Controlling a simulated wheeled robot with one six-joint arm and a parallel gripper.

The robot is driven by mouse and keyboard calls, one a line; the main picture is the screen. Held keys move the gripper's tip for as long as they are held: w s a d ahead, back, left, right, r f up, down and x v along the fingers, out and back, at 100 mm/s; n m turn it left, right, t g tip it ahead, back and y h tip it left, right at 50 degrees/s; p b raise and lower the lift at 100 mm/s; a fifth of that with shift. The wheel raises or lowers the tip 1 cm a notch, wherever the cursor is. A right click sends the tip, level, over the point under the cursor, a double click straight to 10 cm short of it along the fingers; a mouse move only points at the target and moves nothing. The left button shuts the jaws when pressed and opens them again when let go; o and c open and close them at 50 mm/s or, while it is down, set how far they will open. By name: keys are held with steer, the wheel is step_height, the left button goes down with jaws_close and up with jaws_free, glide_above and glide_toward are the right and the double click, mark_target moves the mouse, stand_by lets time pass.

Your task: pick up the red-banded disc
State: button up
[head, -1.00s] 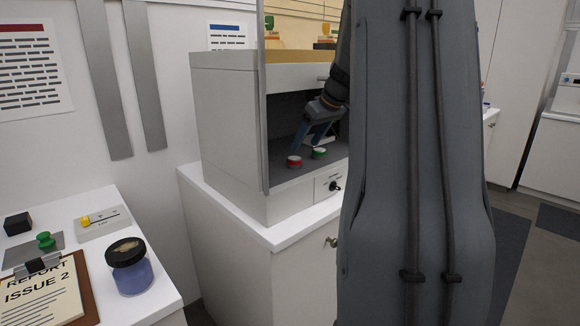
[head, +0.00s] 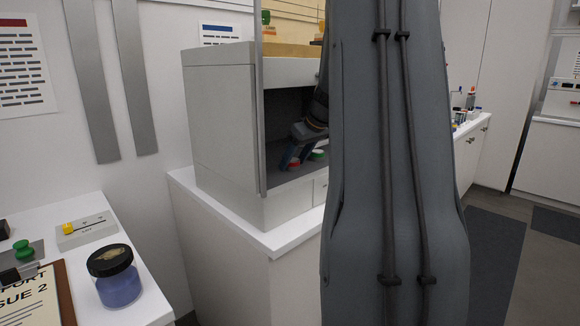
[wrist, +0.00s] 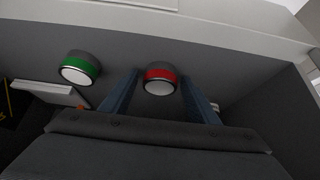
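The red-banded disc (wrist: 160,79) stands on the grey floor of the hood. It has a pale face, a dark top edge and a red band. My gripper (wrist: 160,95) is open, with its two blue fingers on either side of the disc; I cannot tell whether they touch it. In the head view my gripper (head: 292,160) is inside the hood and hides part of the red-banded disc (head: 293,166). A green-banded disc (wrist: 79,68) stands to the left in the wrist view, and to the right in the head view (head: 317,155).
The grey hood (head: 222,120) has side walls and a top around my arm. A white block (wrist: 48,92) lies left of my gripper. A jar of blue pigment (head: 117,285) stands on the white counter at the lower left.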

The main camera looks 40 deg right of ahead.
steer(key=c, duration=0.9)
steer(key=shift+b, duration=0.3)
